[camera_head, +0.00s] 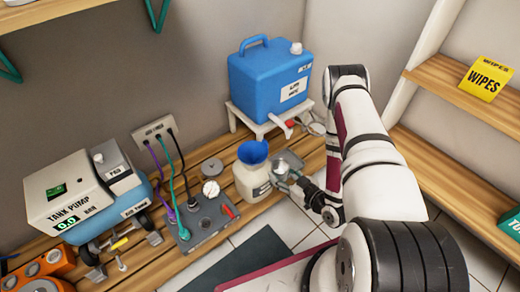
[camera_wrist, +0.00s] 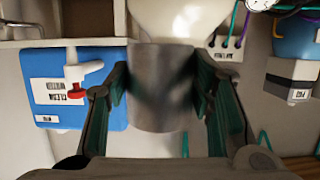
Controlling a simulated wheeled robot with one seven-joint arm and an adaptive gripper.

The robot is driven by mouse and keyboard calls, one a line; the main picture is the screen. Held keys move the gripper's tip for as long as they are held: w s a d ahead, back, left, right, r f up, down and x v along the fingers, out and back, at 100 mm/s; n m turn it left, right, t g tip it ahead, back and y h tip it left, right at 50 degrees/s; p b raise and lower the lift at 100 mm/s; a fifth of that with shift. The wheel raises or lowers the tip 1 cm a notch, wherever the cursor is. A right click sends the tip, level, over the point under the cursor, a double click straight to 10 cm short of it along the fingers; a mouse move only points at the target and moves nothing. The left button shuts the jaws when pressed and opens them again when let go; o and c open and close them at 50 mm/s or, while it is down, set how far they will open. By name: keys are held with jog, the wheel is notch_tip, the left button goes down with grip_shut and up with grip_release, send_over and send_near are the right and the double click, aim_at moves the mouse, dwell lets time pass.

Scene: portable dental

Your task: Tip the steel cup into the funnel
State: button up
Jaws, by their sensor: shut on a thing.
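The steel cup (camera_head: 288,161) is held just right of the blue funnel (camera_head: 253,152). The funnel sits in the neck of a white bottle (camera_head: 250,180) on the wooden bench. My gripper (camera_head: 293,179) is shut on the cup. In the wrist view the cup (camera_wrist: 162,88) stands between the two fingers of my gripper (camera_wrist: 165,95), with part of the white bottle (camera_wrist: 180,16) behind it. The cup's contents and its exact tilt cannot be told. The funnel does not show clearly in the wrist view.
A blue water tank (camera_head: 268,82) with a red-handled tap stands on a white stand behind the cup. A grey panel (camera_head: 205,220) with plugs and cables lies left of the bottle. The tank pump (camera_head: 80,195) is farther left. A wooden shelf with wipes (camera_head: 486,78) is at right.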

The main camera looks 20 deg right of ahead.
jog(key=shift+d, duration=0.2)
jog(key=shift+r, duration=0.1)
jog(key=shift+w+a+r+n+g+h, duration=0.3)
jog(key=shift+w+a+r+g+h, duration=0.3)
jog(key=shift+g, duration=0.3)
jog(key=w+a+r+n+g+h, duration=0.1)
jog(key=w+a+r+g+h, duration=0.1)
jog(key=r+g, duration=0.5)
jog(key=shift+w+h, duration=0.9)
jog(key=shift+h, duration=0.1)
jog(key=shift+a+f+g, duration=0.15)
jog(key=shift+g, duration=0.45)
jog(key=shift+w+f+g+h+p, duration=0.15)
jog(key=shift+g+h+p, duration=0.2)
jog(key=shift+p, duration=0.5)
jog(key=shift+p, duration=0.3)
